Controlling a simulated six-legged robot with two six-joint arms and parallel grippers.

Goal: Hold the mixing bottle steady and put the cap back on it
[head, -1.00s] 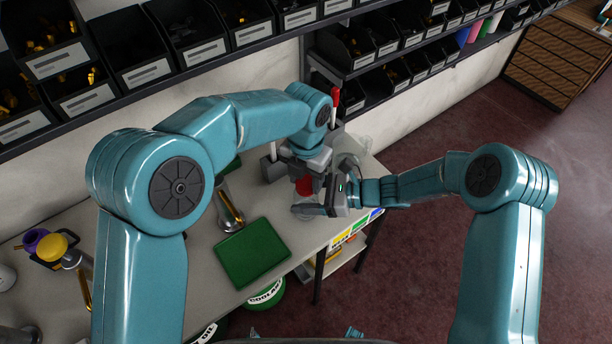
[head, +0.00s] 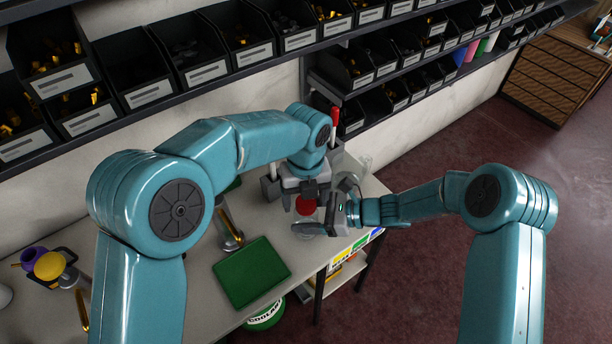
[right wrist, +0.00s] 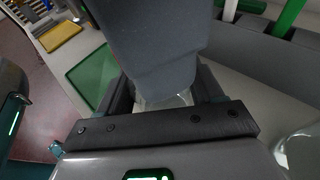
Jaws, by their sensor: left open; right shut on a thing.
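The mixing bottle (head: 304,231) is clear and stands near the table's right end. The red cap (head: 305,206) sits at the bottle's top; whether it is seated fully I cannot tell. My right gripper (head: 327,222) is shut on the bottle from the right. In the right wrist view, clear bottle wall (right wrist: 166,101) shows between the right gripper's fingers (right wrist: 165,92). My left gripper (head: 307,191) is open, pointing down just above the cap. Its grey body hides the bottle's top in the right wrist view.
A green tray (head: 251,271) lies on the grey table (head: 205,292), left of the bottle. A grey stand with a red-topped rod (head: 335,116) is behind my left gripper. A clear vessel (head: 364,163) stands at the back right. Shelves of black bins (head: 205,50) run above the table.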

